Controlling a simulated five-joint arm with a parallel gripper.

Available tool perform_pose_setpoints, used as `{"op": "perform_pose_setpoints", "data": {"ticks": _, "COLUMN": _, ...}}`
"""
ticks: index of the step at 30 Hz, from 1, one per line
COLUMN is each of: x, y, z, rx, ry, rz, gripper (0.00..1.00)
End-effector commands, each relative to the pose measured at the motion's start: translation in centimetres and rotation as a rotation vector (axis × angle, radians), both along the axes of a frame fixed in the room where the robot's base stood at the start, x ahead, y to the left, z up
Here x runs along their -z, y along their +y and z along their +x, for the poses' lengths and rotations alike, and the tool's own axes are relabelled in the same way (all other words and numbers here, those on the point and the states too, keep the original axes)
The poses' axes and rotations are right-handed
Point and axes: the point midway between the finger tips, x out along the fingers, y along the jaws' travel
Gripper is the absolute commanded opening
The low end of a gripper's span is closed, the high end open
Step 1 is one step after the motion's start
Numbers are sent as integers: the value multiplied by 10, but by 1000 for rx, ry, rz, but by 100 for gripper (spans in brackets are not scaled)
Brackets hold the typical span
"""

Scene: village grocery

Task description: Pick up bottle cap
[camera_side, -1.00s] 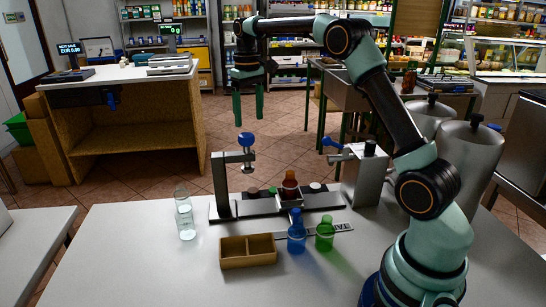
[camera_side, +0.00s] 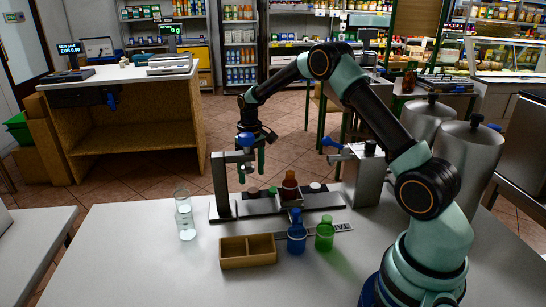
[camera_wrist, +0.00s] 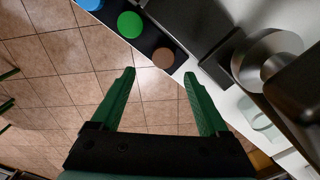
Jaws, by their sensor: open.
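Several round bottle caps lie on a dark strip. A brown cap (camera_wrist: 163,57) is nearest my gripper, with a green cap (camera_wrist: 129,25) and a blue cap (camera_wrist: 90,4) further along, the blue one cut off by the frame edge. In the side view the brown cap (camera_side: 252,190) sits near the metal stand. My gripper (camera_wrist: 158,75) is open with nothing between its green fingers; the brown cap appears just beyond the fingertips. In the side view my gripper (camera_side: 251,172) hangs above the back of the strip, partly hidden by the stand.
A brown bottle (camera_side: 290,186) stands on the dark base. A clear bottle (camera_side: 185,217), blue bottle (camera_side: 297,234), green bottle (camera_side: 324,236) and wooden two-compartment box (camera_side: 248,260) stand on the table. The table's front is clear.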

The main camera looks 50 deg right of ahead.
Motion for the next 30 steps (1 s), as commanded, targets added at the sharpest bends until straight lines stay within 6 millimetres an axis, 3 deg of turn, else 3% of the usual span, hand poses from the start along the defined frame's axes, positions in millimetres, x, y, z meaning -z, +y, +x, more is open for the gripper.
{"op": "perform_pose_setpoints", "data": {"ticks": 9, "x": 42, "y": 6, "z": -6, "rx": -1, "ry": 4, "rz": 1, "gripper": 78}}
{"op": "perform_pose_setpoints", "data": {"ticks": 19, "x": 49, "y": 5, "z": -6, "rx": 0, "ry": 1, "rz": 0, "gripper": 78}}
{"op": "perform_pose_setpoints", "data": {"ticks": 20, "x": 49, "y": 5, "z": -6, "rx": 0, "ry": 1, "rz": 0, "gripper": 71}}
{"op": "perform_pose_setpoints", "data": {"ticks": 25, "x": 48, "y": 5, "z": -6, "rx": 0, "ry": 1, "rz": 0, "gripper": 6}}
{"op": "perform_pose_setpoints", "data": {"ticks": 26, "x": 48, "y": 5, "z": -6, "rx": 0, "ry": 1, "rz": 0, "gripper": 0}}
{"op": "perform_pose_setpoints", "data": {"ticks": 30, "x": 48, "y": 5, "z": -6, "rx": 0, "ry": 1, "rz": 0, "gripper": 0}}
